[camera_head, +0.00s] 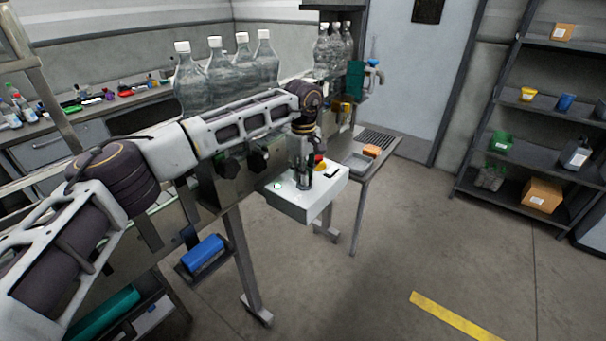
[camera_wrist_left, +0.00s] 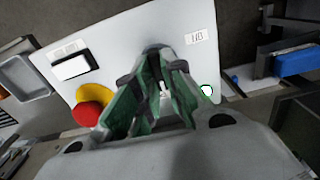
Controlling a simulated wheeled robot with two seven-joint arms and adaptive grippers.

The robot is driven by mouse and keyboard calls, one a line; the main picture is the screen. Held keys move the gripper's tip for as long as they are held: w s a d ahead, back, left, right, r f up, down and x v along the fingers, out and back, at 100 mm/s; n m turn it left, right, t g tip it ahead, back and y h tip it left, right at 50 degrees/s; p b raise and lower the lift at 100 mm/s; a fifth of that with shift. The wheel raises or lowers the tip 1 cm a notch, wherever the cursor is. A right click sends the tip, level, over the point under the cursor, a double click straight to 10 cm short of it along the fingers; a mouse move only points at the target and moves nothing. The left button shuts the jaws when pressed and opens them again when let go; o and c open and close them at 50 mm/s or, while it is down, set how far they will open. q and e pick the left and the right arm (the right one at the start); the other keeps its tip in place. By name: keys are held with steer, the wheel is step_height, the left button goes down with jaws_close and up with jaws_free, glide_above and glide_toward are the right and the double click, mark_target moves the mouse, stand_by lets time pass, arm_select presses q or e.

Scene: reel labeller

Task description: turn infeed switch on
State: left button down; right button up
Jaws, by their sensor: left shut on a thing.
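A white control box (camera_head: 300,205) sticks out from the front of the labeller frame. My left gripper (camera_head: 304,183) is over its top, fingers pointing down at the panel. In the left wrist view the fingers (camera_wrist_left: 163,90) are drawn together over the white panel (camera_wrist_left: 130,40), shut on a small part that they mostly hide. I take it to be the infeed switch, but its position cannot be read. A red mushroom button (camera_wrist_left: 88,113) on a yellow base, a dark-and-white rocker (camera_wrist_left: 72,66), a small label (camera_wrist_left: 196,38) and a green-ringed button (camera_wrist_left: 207,90) surround the fingers. My right gripper is not in view.
Several clear bottles (camera_head: 215,80) with white caps stand on the machine behind my left arm. A blue object (camera_head: 203,252) lies on a low holder at the front. A shelf rack (camera_head: 500,165) stands at the right. The floor before the box is clear.

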arm_select(q)
steer(key=shift+r, duration=0.1)
steer(key=c, duration=1.7)
jaws_free()
steer(key=shift+o, duration=1)
steer(key=shift+r, duration=0.65)
step_height(320, 180, up, 11)
steer(key=shift+f, duration=0.2)
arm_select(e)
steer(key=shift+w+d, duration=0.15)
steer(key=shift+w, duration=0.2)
